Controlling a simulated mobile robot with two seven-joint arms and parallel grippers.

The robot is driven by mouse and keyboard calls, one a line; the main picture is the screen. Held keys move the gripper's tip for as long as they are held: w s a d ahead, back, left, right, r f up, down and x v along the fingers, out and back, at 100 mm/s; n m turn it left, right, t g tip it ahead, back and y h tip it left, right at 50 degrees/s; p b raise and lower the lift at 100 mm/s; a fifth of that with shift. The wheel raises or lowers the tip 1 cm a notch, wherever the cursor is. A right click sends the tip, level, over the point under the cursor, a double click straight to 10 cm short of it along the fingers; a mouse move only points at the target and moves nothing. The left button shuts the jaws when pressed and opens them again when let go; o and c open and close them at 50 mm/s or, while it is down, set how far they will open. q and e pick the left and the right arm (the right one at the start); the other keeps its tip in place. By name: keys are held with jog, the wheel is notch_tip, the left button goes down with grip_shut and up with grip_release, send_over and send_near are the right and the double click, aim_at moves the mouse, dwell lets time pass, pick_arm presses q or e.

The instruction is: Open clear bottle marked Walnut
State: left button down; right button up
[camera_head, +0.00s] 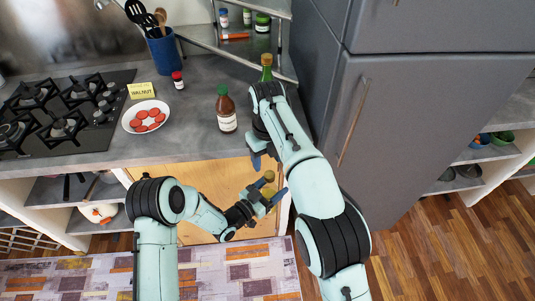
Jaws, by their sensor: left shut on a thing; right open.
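My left gripper (268,199), the lower one, is shut on a small yellowish bottle (266,191) with a round tan top (269,176). It holds the bottle in the air in front of the counter's front edge. Most of the bottle is hidden by the fingers, and no label on it is readable. My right gripper (260,157) is open, with its blue fingers above and slightly left of the bottle's top, apart from it. A yellow card (141,90) reading "WALNUT" lies on the counter behind the plate.
A brown bottle with a green cap (226,110) stands on the counter (190,140), left of my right arm. A plate of red slices (146,117), a red-capped jar (178,80) and a blue utensil holder (163,52) stand further left, near the stove (62,115). A green bottle (266,66) stands behind my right arm.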

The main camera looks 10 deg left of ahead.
aim_at(266, 175)
jog(key=shift+f, duration=3.2)
grip_shut()
jog(key=shift+s+a, duration=0.1)
jog(key=shift+a, duration=0.05)
